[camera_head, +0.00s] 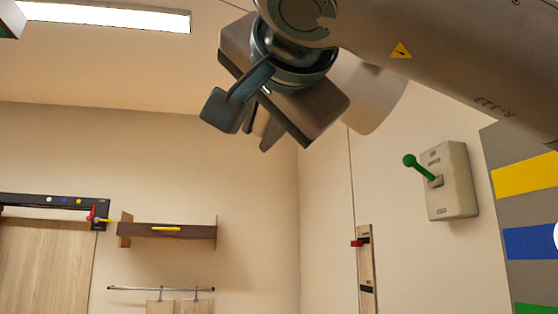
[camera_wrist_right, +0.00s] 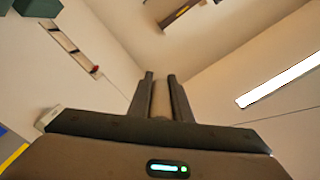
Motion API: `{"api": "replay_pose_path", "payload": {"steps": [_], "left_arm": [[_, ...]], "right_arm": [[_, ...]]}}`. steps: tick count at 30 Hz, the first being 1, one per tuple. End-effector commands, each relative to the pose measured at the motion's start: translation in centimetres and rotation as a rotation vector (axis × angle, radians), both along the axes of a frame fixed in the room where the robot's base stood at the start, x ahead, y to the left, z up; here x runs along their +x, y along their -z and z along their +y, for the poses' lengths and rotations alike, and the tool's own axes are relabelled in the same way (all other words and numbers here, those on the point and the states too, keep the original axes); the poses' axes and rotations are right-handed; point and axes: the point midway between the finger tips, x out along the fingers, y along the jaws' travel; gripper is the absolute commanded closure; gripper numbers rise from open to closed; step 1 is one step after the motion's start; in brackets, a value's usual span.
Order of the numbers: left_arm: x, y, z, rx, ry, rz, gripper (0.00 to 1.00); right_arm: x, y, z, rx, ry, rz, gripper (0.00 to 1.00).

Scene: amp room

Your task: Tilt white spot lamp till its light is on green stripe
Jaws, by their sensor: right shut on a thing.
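The white spot lamp (camera_head: 372,92) shows as a pale, rounded body at the top, partly hidden behind my right arm and gripper. My right gripper (camera_head: 250,124) is shut on a narrow pale bar, which seems to be part of the lamp; the bar (camera_wrist_right: 160,98) shows between the two dark fingers in the right wrist view. The green stripe (camera_head: 531,308) is at the bottom right, cut by the frame. A white round patch (camera_head: 555,237) lies on the blue stripe (camera_head: 528,243) at the right edge; I cannot tell if it is the light. My left gripper is out of view.
A yellow stripe (camera_head: 522,180) lies above the blue one on the grey panel. A wall box (camera_head: 450,182) with a green lever stands left of it. A shelf (camera_head: 168,231) and rail are on the far wall. A ceiling light (camera_head: 105,14) is at upper left.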

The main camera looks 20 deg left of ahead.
Motion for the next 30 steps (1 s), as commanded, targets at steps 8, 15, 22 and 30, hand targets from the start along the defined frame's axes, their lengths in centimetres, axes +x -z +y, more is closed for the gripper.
{"api": "replay_pose_path", "payload": {"steps": [8,15,22,30], "left_arm": [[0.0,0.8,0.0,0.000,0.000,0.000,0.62],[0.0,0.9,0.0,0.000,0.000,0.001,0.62],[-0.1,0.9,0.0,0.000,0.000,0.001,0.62],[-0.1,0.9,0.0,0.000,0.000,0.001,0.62]], "right_arm": [[-0.6,-2.2,0.7,0.140,0.001,0.089,1.00],[-0.7,-2.9,0.9,0.187,0.001,0.122,1.00],[-0.7,-3.0,0.9,0.191,0.001,0.125,1.00],[-0.6,-3.0,0.9,0.190,0.001,0.124,0.63]]}}
